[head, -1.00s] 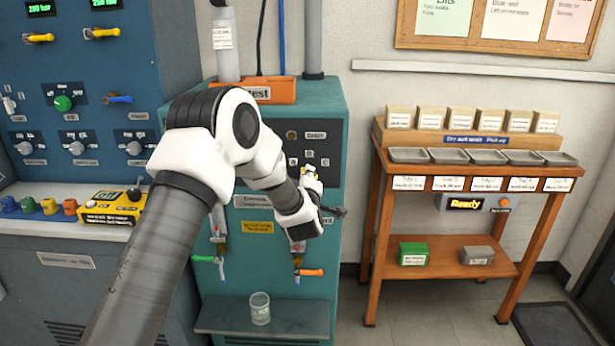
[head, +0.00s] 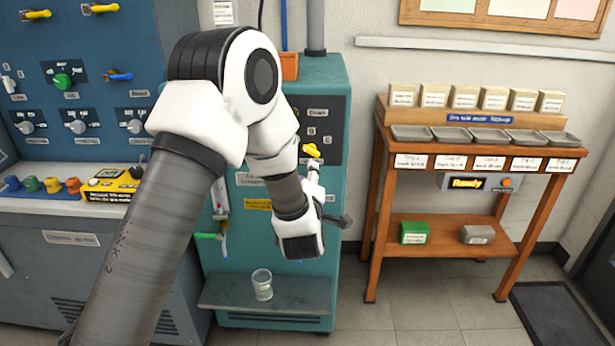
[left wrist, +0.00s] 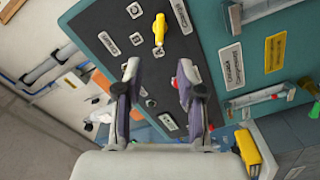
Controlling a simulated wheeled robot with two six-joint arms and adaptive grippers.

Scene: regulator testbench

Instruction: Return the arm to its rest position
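My left arm comes in from the lower left in the head view and bends down in front of the teal test cabinet (head: 230,255). My left gripper (head: 318,185) is small and partly hidden behind my own wrist there. In the left wrist view the left gripper (left wrist: 157,72) has its two fingers apart with nothing between them. It faces the cabinet's dark panel (left wrist: 200,60). A yellow knob (left wrist: 158,28) on that panel lies beyond the fingertips, and it also shows in the head view (head: 314,150). My right gripper is not in view.
A clear glass (head: 262,285) stands on the cabinet's low shelf (head: 225,292). A blue control bench (head: 60,225) with a yellow box (head: 110,183) is on the left. A wooden rack (head: 380,225) with trays and boxes stands right. Floor in front of the rack is clear.

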